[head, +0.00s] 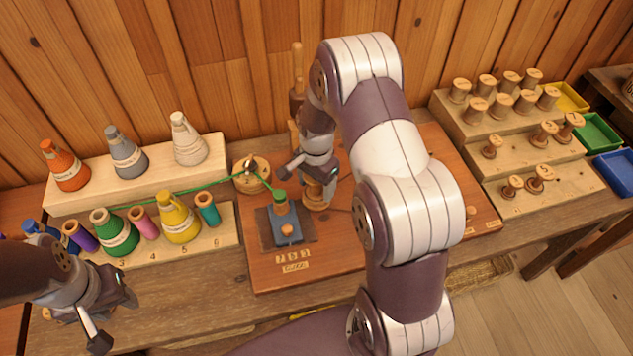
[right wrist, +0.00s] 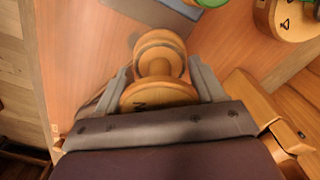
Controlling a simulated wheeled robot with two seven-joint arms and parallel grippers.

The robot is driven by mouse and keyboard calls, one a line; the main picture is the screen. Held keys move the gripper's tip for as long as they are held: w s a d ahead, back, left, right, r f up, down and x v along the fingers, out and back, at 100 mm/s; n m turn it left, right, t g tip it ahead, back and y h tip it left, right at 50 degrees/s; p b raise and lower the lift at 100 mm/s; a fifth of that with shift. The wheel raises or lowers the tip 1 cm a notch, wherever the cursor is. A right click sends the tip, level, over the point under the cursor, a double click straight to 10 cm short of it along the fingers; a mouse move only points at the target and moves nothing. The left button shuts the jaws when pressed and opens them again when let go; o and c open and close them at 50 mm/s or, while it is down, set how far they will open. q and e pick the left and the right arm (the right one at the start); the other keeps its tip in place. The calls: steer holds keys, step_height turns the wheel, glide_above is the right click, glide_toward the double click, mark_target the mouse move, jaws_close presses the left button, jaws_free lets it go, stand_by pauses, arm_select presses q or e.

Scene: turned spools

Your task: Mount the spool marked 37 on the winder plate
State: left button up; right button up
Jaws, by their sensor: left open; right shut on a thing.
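My right gripper (head: 318,177) is shut on a turned wooden spool (head: 317,198) over the reddish work board (head: 345,245). In the right wrist view the spool (right wrist: 160,62) sits between the two fingers, its near flange carrying a dark mark I cannot read fully. I cannot tell whether the spool touches anything beneath; the gripper and arm hide part of that spot, and I cannot make out the winder plate for certain. My left gripper (head: 115,320) is open and empty at the lower left, in front of the cone rack.
A blue block with a green-topped post (head: 281,208) stands on the board; green thread runs past a round wooden piece (head: 252,176). Coloured cones fill the left rack (head: 225,232). Several wooden spools stand on the stepped rack (head: 545,198), beside yellow, green and blue bins (head: 615,172).

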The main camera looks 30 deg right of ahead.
steer(key=shift+f+b, duration=0.35)
steer(key=shift+f, duration=0.25)
steer(key=o, duration=0.8)
step_height(320, 180, up, 11)
steer(key=p, duration=0.9)
steer(key=shift+r+p, duration=0.1)
steer(key=shift+p, duration=0.2)
